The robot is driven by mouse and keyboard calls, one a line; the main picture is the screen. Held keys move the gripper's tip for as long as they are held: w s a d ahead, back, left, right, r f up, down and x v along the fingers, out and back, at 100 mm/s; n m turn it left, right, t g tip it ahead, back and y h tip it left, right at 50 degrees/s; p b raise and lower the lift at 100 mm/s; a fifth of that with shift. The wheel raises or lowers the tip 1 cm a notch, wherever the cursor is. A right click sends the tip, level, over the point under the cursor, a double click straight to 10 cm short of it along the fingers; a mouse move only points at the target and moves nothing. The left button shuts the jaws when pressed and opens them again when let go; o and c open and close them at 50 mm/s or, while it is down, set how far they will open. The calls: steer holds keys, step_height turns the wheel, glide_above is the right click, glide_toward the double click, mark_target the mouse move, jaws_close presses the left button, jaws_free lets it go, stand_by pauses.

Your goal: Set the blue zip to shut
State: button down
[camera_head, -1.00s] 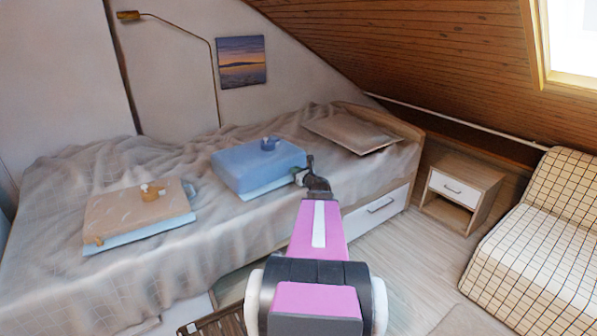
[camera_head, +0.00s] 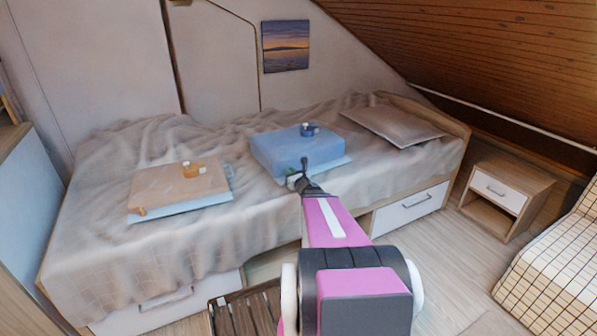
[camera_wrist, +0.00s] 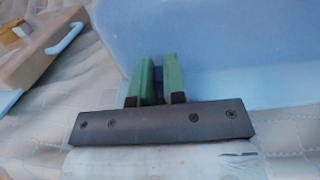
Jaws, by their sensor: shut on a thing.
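A blue soft case (camera_head: 275,152) lies on the bed, with a pale blue sheet or base showing under its front edge. It also fills the upper right of the wrist view (camera_wrist: 240,60). My gripper (camera_head: 293,179) is at the front face of the case, near its middle. In the wrist view its green fingers (camera_wrist: 159,65) are close together, with a small dark blue piece between them, which looks like the blue zip's pull (camera_wrist: 159,80). The zip's track is not clear in either view.
An orange-tan case (camera_head: 165,188) lies to the left on the bed; its corner shows in the wrist view (camera_wrist: 40,55). A pillow (camera_head: 390,126) lies at right. The rumpled bed cover (camera_head: 110,155) is otherwise clear. A nightstand (camera_head: 500,190) and checked chair (camera_head: 560,250) stand right.

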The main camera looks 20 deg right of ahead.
steer(key=shift+a, duration=0.25)
steer(key=c, duration=1.2)
jaws_free()
steer(key=shift+o, duration=0.2)
steer(key=shift+s, duration=0.1)
steer(key=s+d, duration=0.1)
steer(key=s, duration=0.9)
steer(key=shift+s+d, duration=0.25)
steer(key=shift+s, duration=0.05)
